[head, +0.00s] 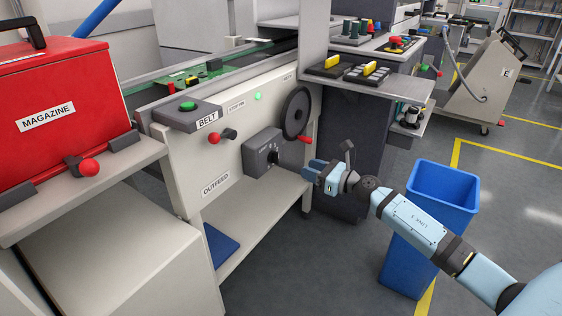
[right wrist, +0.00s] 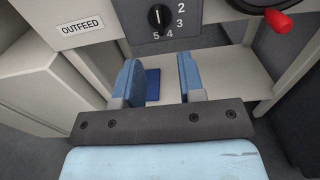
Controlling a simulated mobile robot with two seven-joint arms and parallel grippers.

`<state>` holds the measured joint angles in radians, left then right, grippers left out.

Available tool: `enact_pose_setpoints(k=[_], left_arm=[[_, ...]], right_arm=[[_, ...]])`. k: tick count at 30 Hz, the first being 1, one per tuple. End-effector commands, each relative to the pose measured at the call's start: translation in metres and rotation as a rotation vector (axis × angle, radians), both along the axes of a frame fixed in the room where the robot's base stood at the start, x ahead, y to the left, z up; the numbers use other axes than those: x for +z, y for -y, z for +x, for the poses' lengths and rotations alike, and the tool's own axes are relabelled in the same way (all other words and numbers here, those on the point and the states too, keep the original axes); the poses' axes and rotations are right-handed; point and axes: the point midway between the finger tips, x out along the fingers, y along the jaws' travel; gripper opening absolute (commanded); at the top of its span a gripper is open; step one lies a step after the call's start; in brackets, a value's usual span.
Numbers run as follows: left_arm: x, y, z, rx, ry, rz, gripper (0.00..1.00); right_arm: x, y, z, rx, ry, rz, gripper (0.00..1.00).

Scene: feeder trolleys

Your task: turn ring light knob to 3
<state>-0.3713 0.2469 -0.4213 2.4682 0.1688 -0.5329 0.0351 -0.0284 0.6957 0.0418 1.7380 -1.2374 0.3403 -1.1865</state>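A white mark shows on the knob, toward the top; the dial's top is cut off. The box's label is too small to read. My right gripper (head: 313,169) is to the right of the box, apart from it. Its two blue fingers (right wrist: 159,72) are apart and empty, below the knob. My left gripper is out of view.
A black handwheel (head: 296,110) with a red handle (head: 305,138) is just above and right of the box. A red-knobbed lever (head: 215,138) is to its left. A shelf (head: 262,215) runs below. A blue bin (head: 445,188) stands near my right arm.

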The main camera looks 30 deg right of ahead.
Motion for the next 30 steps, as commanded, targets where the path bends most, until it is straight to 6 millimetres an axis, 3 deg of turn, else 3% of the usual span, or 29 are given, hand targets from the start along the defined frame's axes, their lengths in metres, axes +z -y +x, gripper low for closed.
enact_pose_setpoints(k=[9, 15, 21, 30], left_arm=[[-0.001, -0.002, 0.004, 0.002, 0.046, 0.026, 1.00], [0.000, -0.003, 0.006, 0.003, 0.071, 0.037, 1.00], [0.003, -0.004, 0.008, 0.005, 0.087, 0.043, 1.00], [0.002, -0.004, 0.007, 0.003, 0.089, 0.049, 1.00]], right_arm=[[-0.001, -0.024, 0.058, 0.000, 0.002, 0.004, 0.36], [-0.001, -0.035, 0.084, 0.000, 0.000, 0.007, 0.36], [-0.001, -0.040, 0.095, 0.000, -0.001, 0.005, 0.36], [-0.001, -0.041, 0.097, 0.000, -0.001, 0.005, 0.34]])
